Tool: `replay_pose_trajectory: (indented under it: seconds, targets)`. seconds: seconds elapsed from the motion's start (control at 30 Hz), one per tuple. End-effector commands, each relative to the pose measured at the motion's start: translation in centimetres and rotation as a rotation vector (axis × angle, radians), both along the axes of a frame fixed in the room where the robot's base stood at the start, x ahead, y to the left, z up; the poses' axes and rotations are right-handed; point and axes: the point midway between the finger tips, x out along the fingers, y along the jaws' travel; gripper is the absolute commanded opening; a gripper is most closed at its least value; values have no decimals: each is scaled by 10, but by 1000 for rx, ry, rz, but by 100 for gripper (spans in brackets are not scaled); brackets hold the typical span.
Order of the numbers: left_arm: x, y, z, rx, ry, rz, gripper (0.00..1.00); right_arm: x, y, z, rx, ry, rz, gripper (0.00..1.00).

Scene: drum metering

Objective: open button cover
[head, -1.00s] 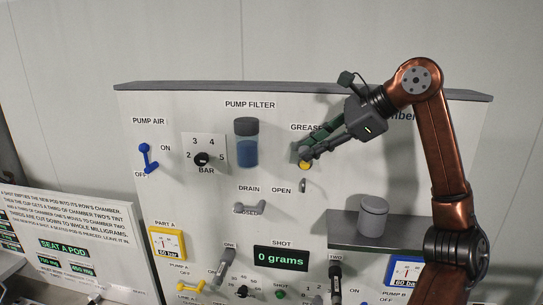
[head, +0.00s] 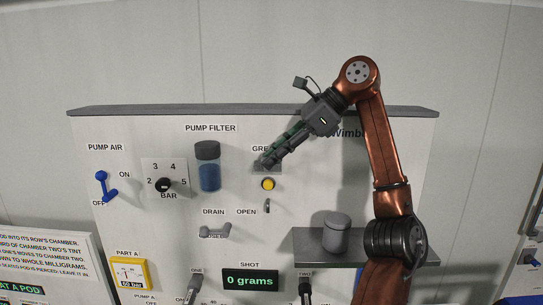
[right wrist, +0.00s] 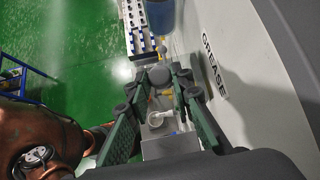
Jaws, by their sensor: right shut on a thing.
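The yellow button (head: 267,184) under the partly hidden GREASE label shows uncovered on the panel in the head view. My right gripper (head: 267,163) is just above it, at the panel face. In the right wrist view my right gripper (right wrist: 160,78) has its fingers around a small rounded grey piece (right wrist: 160,75), which looks like the knob of the button cover. The gripper is shut on it. Most of the cover is hidden behind the fingers. My left gripper is not in view.
The pump filter bottle (head: 208,167) stands left of the gripper. Below are the DRAIN handle (head: 214,231) and the OPEN lever (head: 267,206). A shelf (head: 312,247) with a grey lidded jar (head: 336,232) juts out at lower right. The wall above the panel is clear.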

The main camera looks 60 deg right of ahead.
Motion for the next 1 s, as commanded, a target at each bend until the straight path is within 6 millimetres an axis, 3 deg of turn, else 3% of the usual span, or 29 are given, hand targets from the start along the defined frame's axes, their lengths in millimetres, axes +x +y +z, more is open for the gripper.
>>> replay_pose_trajectory:
  seconds: [0.1, 0.13, 0.37, 0.77, 1.0]
  targets:
    - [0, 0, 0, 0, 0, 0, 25, 0, 0, 1, -1, -4, 1, 0]
    - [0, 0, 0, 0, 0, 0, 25, 0, 0, 1, -1, -4, 1, 22]
    - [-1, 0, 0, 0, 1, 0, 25, 1, 0, 0, -1, -1, 2, 38]
    - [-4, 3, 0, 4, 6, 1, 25, -2, -2, 2, 0, 4, -2, 38]
    - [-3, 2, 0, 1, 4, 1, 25, -22, -10, 23, 0, 7, -8, 38]
